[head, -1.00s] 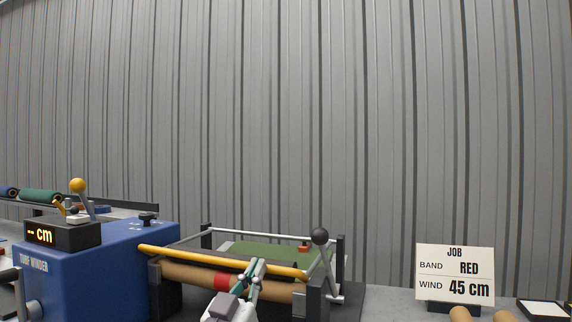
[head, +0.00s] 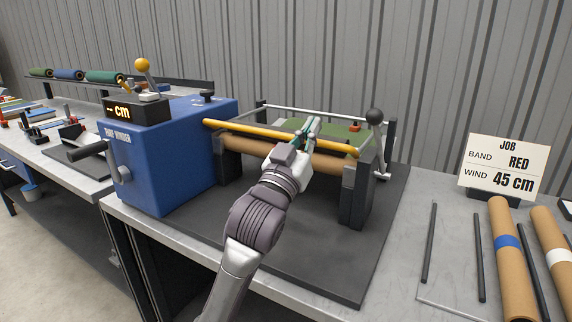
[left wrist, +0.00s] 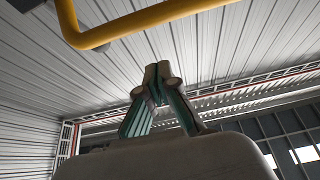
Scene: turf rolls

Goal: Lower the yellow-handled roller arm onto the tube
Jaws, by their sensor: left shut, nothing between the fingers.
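The yellow-handled roller arm (head: 240,127) is a long yellow bar across the front of the winder frame, just above the tube in the head view. The brown cardboard tube (head: 245,147) lies level between the frame's end plates; its middle is hidden behind my gripper. My left gripper (head: 312,125) is shut and empty, its tips overlapping the bar right of its middle; whether they touch it is unclear. In the left wrist view, the shut fingers (left wrist: 157,78) point up below the yellow bar (left wrist: 155,20), with a visible gap. My right gripper is not in view.
The blue winder housing (head: 170,150) with its display (head: 137,108) stands at left. A black-knobbed lever (head: 375,116) stands at the frame's right end. Green turf (head: 345,132) lies behind the bar. The job card (head: 505,168) and spare tubes (head: 512,262) are at right.

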